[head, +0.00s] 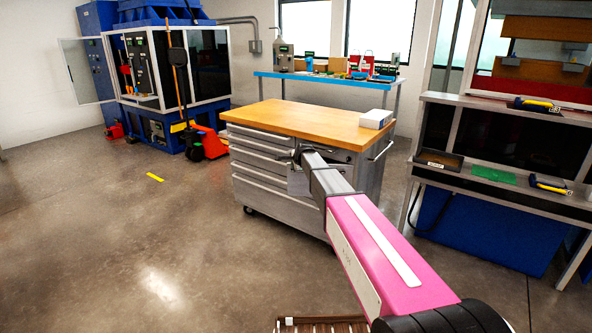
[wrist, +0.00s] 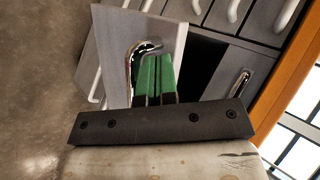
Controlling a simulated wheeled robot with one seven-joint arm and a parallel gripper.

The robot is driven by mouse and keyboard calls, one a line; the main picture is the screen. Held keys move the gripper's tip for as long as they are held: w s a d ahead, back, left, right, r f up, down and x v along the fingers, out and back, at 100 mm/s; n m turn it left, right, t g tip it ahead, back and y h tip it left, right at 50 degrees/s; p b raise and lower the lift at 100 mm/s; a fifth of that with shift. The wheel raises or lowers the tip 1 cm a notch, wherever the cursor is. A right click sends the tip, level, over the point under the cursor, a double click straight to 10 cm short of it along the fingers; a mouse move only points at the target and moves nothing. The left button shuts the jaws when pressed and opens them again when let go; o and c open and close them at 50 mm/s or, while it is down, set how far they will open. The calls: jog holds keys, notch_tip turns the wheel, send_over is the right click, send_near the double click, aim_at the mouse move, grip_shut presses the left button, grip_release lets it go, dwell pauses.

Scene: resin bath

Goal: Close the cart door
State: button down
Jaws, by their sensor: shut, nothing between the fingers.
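The metal cart (head: 262,185) has a wooden top and stands mid-room in the head view. Its small grey door (head: 298,183) is at the cart's front, partly hidden by my arm. In the wrist view the door (wrist: 115,45) stands open, with a dark opening (wrist: 200,62) beside it. A curved chrome handle (wrist: 132,62) is on the door. My gripper (wrist: 155,60) has green fingers, shut and empty, close beside the handle at the door's face; I cannot tell whether they touch. In the head view my gripper (head: 297,155) is just below the wooden top.
Several drawers (head: 262,160) with long handles fill the cart's left side. A white box (head: 376,119) sits on the wooden top (head: 290,115). A workbench (head: 490,180) stands to the right, and a blue table (head: 330,80) behind.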

jog(key=w+d+m+h, duration=0.2)
jog(key=w+m+h, duration=0.1)
jog(key=w, duration=0.9)
jog(key=shift+w+d+m, duration=0.25)
jog(key=shift+w+m, duration=0.05)
jog(key=shift+w, duration=0.05)
dwell(0.6)
